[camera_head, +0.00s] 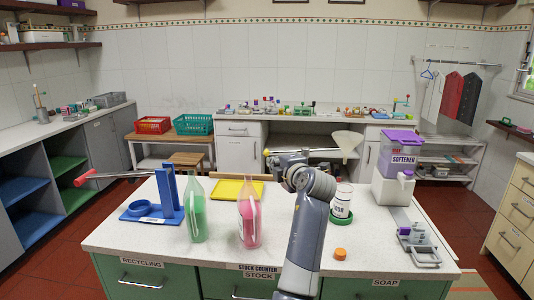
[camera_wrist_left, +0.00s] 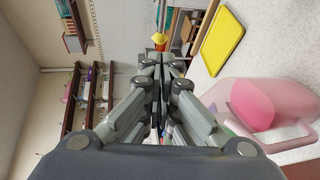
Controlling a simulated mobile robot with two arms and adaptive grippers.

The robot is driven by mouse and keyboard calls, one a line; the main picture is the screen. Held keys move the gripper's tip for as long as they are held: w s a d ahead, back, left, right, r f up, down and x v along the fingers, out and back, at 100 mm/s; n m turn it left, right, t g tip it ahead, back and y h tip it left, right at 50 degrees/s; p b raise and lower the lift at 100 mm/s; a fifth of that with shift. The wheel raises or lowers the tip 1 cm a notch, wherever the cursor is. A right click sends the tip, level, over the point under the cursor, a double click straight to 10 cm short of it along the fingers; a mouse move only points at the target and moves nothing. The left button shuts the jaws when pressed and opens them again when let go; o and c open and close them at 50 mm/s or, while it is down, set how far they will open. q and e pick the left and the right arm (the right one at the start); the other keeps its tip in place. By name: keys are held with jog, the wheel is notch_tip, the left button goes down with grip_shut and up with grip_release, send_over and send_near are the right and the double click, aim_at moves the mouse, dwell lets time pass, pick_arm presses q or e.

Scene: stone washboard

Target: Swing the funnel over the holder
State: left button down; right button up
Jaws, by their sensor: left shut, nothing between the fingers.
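A pale funnel (camera_head: 348,139) shows behind the jar at the back right of the counter, wide end up. A pale bar (camera_head: 318,151) runs left from it, with a yellow end (camera_head: 266,152) near my left gripper; the middle is hidden by my gripper. A labelled white jar (camera_head: 342,197) stands in a green ring holder (camera_head: 341,220), in front of and below the funnel. My left gripper (camera_head: 281,160) is raised above the counter, shut and empty. In the left wrist view its fingers (camera_wrist_left: 158,100) are together, with a yellow tip (camera_wrist_left: 159,40) beyond them. My right gripper is not seen.
A blue stand (camera_head: 168,197) with a red-ended lever is left. A softener dispenser (camera_head: 399,165) and orange cap (camera_head: 340,254) are right.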

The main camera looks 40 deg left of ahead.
aim_at(264, 152)
pick_arm(q)
jog(key=p+x, duration=0.3)
jog(key=x, duration=0.6)
jog(key=shift+a+p, duration=0.2)
jog(key=shift+p, duration=0.15)
jog(key=shift+w, duration=0.1)
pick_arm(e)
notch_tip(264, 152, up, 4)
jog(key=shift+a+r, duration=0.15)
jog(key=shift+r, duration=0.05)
pick_arm(q)
jog(key=shift+a+f, duration=0.1)
jog(key=shift+w+a+f+m+t+h+b, duration=0.1)
jog(key=shift+w+a+m+t+h+b, duration=0.15)
jog(key=shift+a+m+t+h+b, duration=0.15)
jog(key=shift+w+a+f+m+t+b, duration=0.1)
jog(key=shift+w+a+m+t+b, duration=0.25)
jog(key=shift+a+b, duration=0.6)
jog(key=shift+w+a+b, duration=0.1)
jog(key=shift+w+b, duration=0.15)
jog(key=shift+b, duration=0.5)
jog(key=shift+r, duration=0.3)
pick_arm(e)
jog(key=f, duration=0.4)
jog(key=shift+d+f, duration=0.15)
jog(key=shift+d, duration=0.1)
